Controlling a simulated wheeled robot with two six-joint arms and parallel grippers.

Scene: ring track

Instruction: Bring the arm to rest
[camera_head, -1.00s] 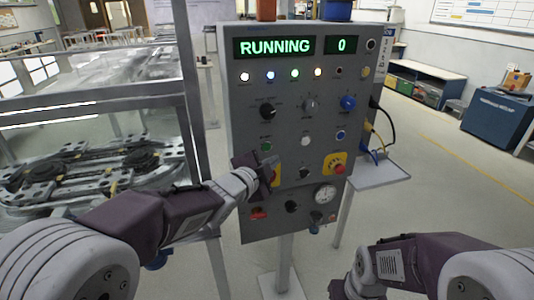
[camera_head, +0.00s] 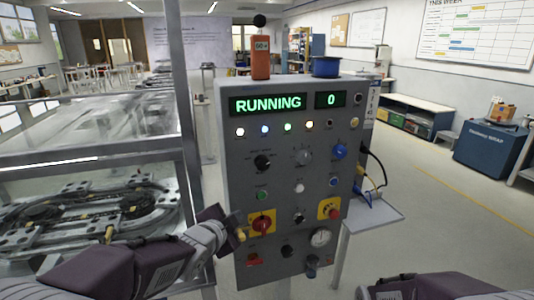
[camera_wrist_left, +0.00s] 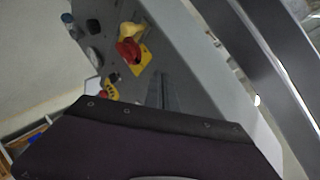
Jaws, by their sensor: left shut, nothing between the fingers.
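My left gripper (camera_head: 238,234) is shut and empty. In the head view it is near the lower left edge of the grey control panel (camera_head: 225,150), left of the red rotary switch on a yellow plate (camera_head: 262,223). I cannot tell whether it touches the panel. In the left wrist view my dark gripper body fills the bottom, and the panel's red switch (camera_wrist_left: 128,49) shows beyond it. My right arm enters at the lower right of the head view, with its gripper out of frame.
The panel display (camera_head: 268,103) reads RUNNING and 0. A framed, glazed track cell (camera_head: 187,110) stands close on the left. A small side shelf (camera_head: 375,215) with cables is right of the panel. A blue cabinet (camera_head: 492,148) stands farther right, with open floor between.

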